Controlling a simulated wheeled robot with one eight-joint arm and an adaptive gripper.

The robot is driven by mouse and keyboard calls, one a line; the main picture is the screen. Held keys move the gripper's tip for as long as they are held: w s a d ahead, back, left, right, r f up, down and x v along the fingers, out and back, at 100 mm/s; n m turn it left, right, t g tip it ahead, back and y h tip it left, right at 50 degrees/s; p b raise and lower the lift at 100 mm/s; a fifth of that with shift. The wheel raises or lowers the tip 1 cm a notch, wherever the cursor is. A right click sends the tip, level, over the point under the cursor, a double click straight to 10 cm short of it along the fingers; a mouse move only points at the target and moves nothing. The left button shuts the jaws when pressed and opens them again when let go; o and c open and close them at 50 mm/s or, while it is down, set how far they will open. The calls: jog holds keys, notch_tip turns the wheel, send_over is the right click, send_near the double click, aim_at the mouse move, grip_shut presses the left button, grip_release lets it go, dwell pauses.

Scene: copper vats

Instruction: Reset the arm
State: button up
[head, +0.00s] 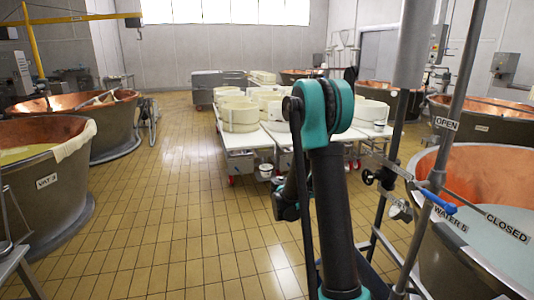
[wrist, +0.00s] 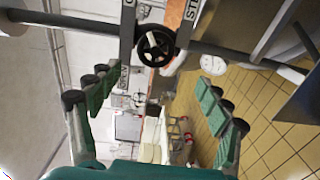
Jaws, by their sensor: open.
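My arm, teal and black, stands raised in the middle of the head view, with its teal joint (head: 322,108) at the top. My gripper is not clearly visible there. In the wrist view my gripper (wrist: 153,82) is open, its two green-padded fingers spread wide with nothing between them. A round black handwheel (wrist: 156,46) on a pipe shows beyond the fingertips, apart from them.
Pipes with a blue valve handle (head: 435,201) stand close on the right, beside a copper vat (head: 480,170). A table with white moulds (head: 240,114) stands behind my arm. Vat 3 (head: 45,205) is at left. Tiled floor (head: 160,200) between is clear.

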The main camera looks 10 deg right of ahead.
jog(key=s+a+f+y, duration=0.3)
jog(key=s+f+y, duration=0.15)
jog(key=s, duration=0.25)
jog(key=s+a+f+y, duration=0.3)
jog(key=s+f+y, duration=0.15)
jog(key=s, duration=0.25)
jog(key=s+a+f+t+y, duration=0.1)
jog(key=s+a+f+y, duration=0.1)
jog(key=s+a+y, duration=0.2)
jog(key=s+a+f+m+y, duration=0.1)
jog(key=s+a+f+y, duration=0.1)
jog(key=s+a+y, duration=0.2)
jog(key=s+a, duration=0.3)
jog(key=a, duration=0.3)
jog(key=shift+s+f+t, duration=0.2)
jog(key=shift+f+t, duration=0.1)
jog(key=shift+t, duration=0.1)
